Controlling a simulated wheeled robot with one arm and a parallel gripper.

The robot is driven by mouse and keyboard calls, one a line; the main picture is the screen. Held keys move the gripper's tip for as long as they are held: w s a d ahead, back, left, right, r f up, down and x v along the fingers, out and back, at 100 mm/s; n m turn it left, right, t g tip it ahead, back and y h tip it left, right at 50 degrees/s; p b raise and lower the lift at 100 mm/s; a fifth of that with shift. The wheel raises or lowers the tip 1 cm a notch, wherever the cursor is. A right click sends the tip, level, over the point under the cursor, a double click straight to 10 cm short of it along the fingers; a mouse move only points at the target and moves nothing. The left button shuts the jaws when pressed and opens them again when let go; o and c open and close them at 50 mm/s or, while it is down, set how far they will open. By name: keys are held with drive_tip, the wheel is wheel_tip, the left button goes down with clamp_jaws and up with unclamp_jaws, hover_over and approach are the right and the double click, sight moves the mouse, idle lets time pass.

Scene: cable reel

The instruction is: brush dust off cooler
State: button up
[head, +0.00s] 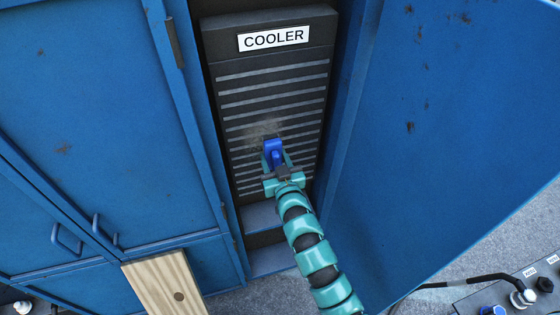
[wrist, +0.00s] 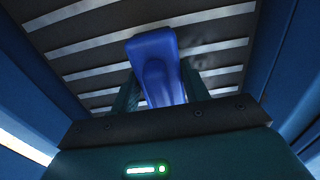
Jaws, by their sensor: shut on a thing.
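The cooler (head: 269,50) is a tall dark panel with light slats and a white "COOLER" label, set in a recess between blue cabinet walls. A greyish dust patch (head: 262,129) shows on its middle slats in the head view. My gripper (head: 276,168) is shut on a blue tool (head: 272,150), probably the brush, and holds it in front of the cooler just below the dust. In the wrist view the blue tool (wrist: 156,62) stands between my fingers against the slats. Its far end and any bristles are hidden, so I cannot tell whether it touches the cooler.
A blue door (head: 460,130) stands open at the right of the recess, and a closed blue cabinet door (head: 80,120) is at the left. A wooden board (head: 165,283) is at the lower left. A dark box with connectors (head: 515,297) and a black cable is at the lower right.

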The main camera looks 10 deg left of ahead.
drive_tip(key=shift+s+a+f+b, duration=0.1)
drive_tip(key=shift+s+a+b, duration=0.15)
drive_tip(key=shift+a+b, duration=0.5)
drive_tip(key=shift+s+a+r+b, duration=0.2)
drive_tip(key=shift+a+b, duration=0.2)
drive_tip(key=shift+b, duration=0.15)
drive_tip(key=shift+s+a+r+b, duration=0.1)
drive_tip(key=shift+s+a+b, duration=0.05)
drive_tip(key=shift+a+b, duration=0.35)
